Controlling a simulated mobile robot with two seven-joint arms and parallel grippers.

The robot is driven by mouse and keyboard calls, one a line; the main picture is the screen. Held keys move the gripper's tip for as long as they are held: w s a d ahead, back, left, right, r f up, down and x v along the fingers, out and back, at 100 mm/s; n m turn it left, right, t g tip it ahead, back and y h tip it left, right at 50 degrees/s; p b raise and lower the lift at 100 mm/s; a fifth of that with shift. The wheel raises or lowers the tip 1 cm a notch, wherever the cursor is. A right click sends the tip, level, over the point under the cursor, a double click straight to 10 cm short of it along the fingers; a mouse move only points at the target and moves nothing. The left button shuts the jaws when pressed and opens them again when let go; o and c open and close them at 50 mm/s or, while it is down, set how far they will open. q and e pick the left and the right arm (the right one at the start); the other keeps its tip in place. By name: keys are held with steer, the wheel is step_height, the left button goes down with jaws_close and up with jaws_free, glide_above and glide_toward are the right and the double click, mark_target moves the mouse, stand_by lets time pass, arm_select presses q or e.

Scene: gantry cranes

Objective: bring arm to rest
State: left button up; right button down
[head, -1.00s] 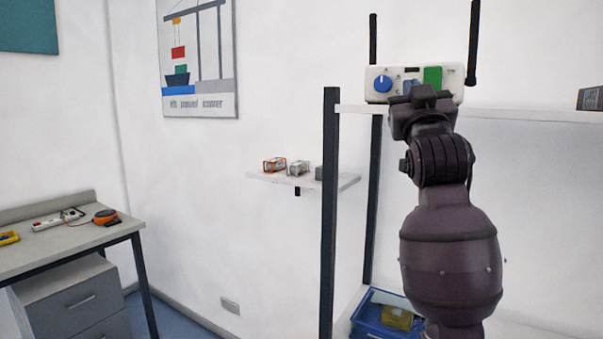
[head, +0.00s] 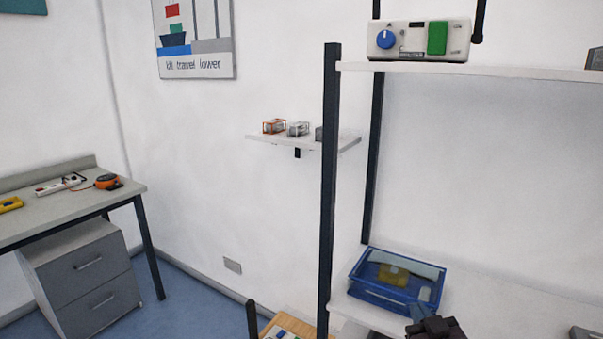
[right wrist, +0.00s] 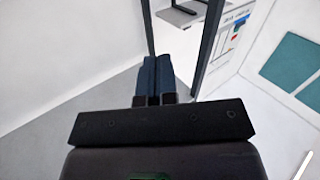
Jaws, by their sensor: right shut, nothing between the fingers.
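My right gripper (head: 420,316) shows at the bottom of the head view, partly cut off by the frame edge. It is in front of the lower shelf, just below the blue bin. In the right wrist view its two dark blue fingers (right wrist: 153,78) are side by side, shut with nothing between them. My left gripper is in neither view.
A white control box (head: 418,40) with a blue knob and green button stands on the upper shelf (head: 500,70). A blue bin (head: 375,298) holds a yellow item. A dark rack post (head: 329,190) rises at centre. A desk (head: 60,220) stands left.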

steer(key=s+d+f+g, duration=0.2)
steer(key=s+f+g, duration=0.1)
steer(key=s+f, duration=0.7)
steer(key=s+d+f+m+g+h, duration=0.1)
steer(key=s+d+f+g, duration=0.1)
steer(key=s+f, duration=0.9)
steer(key=shift+s+d+f+g, duration=0.2)
steer(key=shift+s+g, duration=0.3)
steer(key=shift+s, duration=0.6)
steer(key=shift+a, duration=0.1)
steer(key=c, duration=1.8)
jaws_free()
steer(key=shift+c, duration=0.2)
